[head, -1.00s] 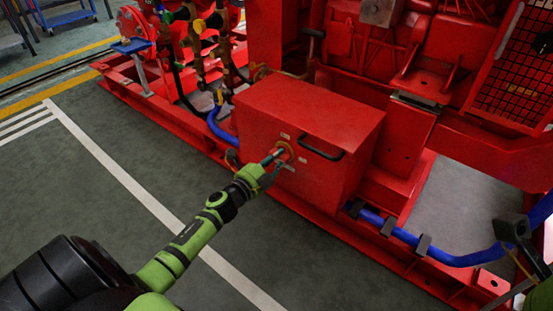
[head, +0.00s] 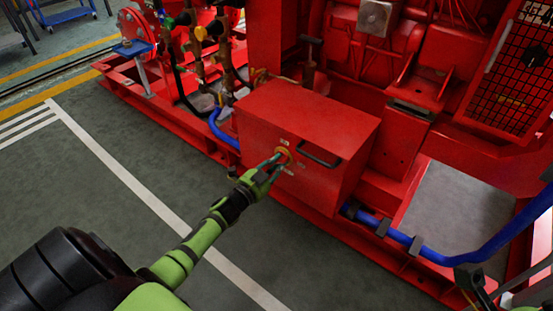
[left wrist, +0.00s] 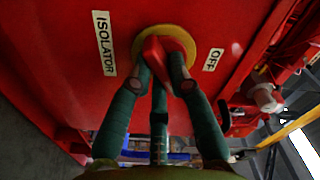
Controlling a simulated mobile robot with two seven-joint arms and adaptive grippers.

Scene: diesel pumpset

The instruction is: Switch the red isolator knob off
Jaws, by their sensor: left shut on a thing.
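The red isolator knob (left wrist: 154,48) sits on a round yellow plate (left wrist: 181,34) on the front of a red box (head: 300,123). In the left wrist view the label ISOLATOR is left of the plate and OFF is right of it. My left gripper (left wrist: 163,72) is shut on the knob, with green fingers on both sides of it. In the head view my left gripper (head: 274,164) reaches the box front from the lower left; its fingers partly hide the knob. Dark parts of my right arm show at the lower right edge; its finger state is unclear.
A black handle (head: 319,157) is on the box front, right of the knob. A blue hose (head: 445,257) runs along the red base frame at right. Red machinery and pipework stand behind the box. The grey floor (head: 75,190) at left is clear.

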